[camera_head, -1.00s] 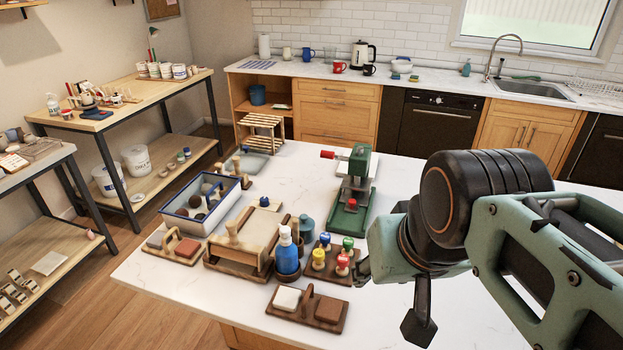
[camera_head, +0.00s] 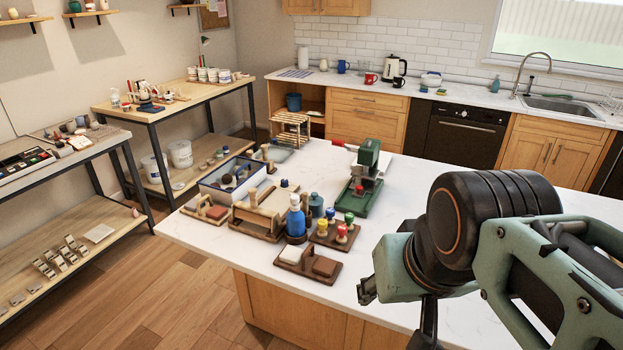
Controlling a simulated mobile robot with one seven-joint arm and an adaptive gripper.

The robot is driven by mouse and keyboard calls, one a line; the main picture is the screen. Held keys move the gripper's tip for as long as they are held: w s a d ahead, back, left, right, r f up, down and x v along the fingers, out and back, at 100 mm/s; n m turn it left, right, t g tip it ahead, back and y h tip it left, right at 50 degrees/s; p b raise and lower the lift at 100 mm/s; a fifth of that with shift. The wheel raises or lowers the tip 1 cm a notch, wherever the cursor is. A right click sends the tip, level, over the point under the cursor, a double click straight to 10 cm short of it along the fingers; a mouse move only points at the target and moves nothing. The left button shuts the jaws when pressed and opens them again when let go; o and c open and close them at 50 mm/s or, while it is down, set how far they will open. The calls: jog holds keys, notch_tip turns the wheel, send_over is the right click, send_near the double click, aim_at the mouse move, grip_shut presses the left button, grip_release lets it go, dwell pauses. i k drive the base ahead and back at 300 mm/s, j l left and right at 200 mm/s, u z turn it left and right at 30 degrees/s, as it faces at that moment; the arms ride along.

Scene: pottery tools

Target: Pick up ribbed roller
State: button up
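I cannot pick out a ribbed roller for certain. Small pottery tools stand in a cluster on the white-topped island, and a pale wooden roller-like piece (camera_head: 264,154) stands at its far left corner, too small to show ribs. My gripper (camera_head: 390,292) is at the lower right, in front of and above the island, apart from the tools.
The island top (camera_head: 420,190) is clear to the right. On it are a blue-white tray (camera_head: 212,190), a green press (camera_head: 366,178), a blue bottle (camera_head: 296,220), colored stamps (camera_head: 341,232) and a wooden holder (camera_head: 300,262). Workbenches (camera_head: 165,108) stand left, with open floor (camera_head: 170,300) between.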

aim_at(263, 147)
jog(key=k, duration=0.15)
jog(key=i+j+z, duration=0.4)
jog(key=i+j, duration=0.2)
jog(key=i+j+z, duration=0.45)
jog(key=i+j, duration=0.25)
jog(key=k+l+u, duration=0.15)
jog(key=l+u, duration=0.15)
jog(key=k+l+u, duration=0.3)
jog(key=l, duration=0.15)
jog(key=k+l+u, duration=0.15)
jog(key=l+u, duration=0.15)
